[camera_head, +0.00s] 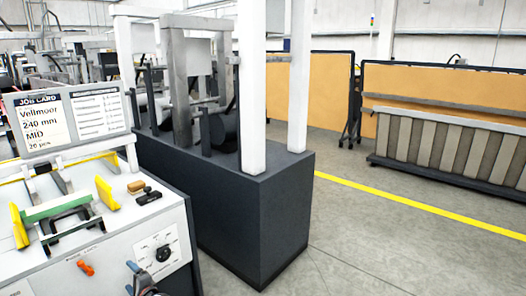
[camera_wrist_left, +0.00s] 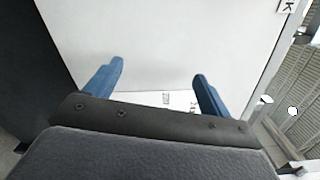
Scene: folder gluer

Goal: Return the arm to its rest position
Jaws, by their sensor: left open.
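My left gripper (camera_head: 131,277) shows at the bottom edge of the head view, in front of the light grey front panel of the machine (camera_head: 180,222). Its blue fingers are spread apart. In the left wrist view my left gripper (camera_wrist_left: 158,78) is open with nothing between its fingers, facing a plain pale surface (camera_wrist_left: 170,35). Whether the fingers touch that surface I cannot tell. Most of the left arm is out of the head view. My right gripper is in neither view.
Grey floor (camera_head: 375,262) with a yellow line is clear at right.

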